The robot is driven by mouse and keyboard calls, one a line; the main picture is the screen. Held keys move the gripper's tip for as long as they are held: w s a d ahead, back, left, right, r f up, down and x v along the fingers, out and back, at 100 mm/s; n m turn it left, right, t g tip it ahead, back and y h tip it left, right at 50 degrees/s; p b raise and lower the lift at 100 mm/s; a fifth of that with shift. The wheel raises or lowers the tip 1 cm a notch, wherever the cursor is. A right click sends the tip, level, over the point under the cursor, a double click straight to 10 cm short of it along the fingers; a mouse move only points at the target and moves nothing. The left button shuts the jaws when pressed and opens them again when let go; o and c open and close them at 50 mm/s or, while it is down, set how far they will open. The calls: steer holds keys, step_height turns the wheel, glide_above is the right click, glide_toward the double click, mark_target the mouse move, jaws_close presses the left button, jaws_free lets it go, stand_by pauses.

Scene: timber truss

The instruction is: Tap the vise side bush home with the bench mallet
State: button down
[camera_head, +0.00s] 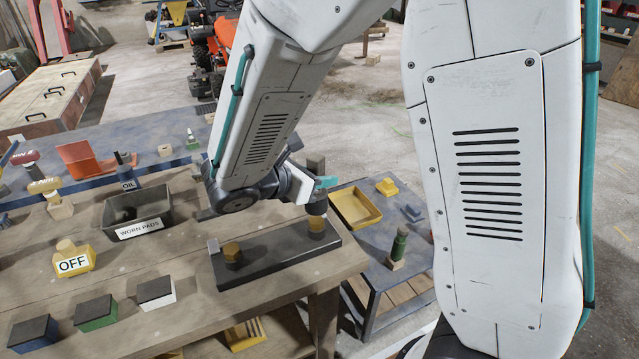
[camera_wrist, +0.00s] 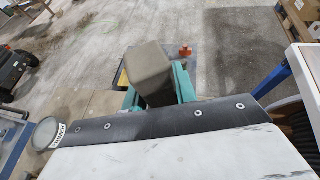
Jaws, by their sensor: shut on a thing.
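My gripper (camera_head: 326,183) is at the end of my arm, over the right end of a dark base plate (camera_head: 278,262) on the bench. Its teal fingers are shut on a grey-brown block-like piece, seemingly the bench mallet (camera_wrist: 149,70). In the head view, a dark part of it (camera_head: 316,164) rises above the fingers and a dark round part (camera_head: 317,207) hangs below. A right bush (camera_head: 316,226) with a brownish top sits directly below; contact is unclear. A left bush (camera_head: 232,252) with a yellow-brown top stands clear. Which is the vise side bush cannot be told.
A grey bin (camera_head: 151,230) labelled "WORN PADS" stands left of the plate. A yellow "OFF" block (camera_head: 73,259) and several dark-topped blocks (camera_head: 156,292) sit nearer the front left. A lower cart with a yellow tray (camera_head: 356,207) and green bottle-like piece (camera_head: 398,243) is at right.

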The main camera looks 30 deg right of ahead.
mark_target(320, 155)
steer(key=shift+r, duration=0.2)
steer(key=shift+r, duration=2.5)
steer(key=w+a+f+n+t+y, duration=0.1)
steer(key=w+a+n+t+y, duration=0.2)
steer(key=w, duration=0.5)
steer(key=w+a+f+n+t+y, duration=0.1)
steer(key=w+n+t+y, duration=0.2)
steer(key=w+n+t, duration=0.3)
steer(key=w+d+f+n+y, duration=0.2)
steer(key=w+d+f+y, duration=0.1)
steer(key=d+f, duration=0.3)
steer(key=shift+w+f+n, duration=0.3)
steer(key=shift+w, duration=0.4)
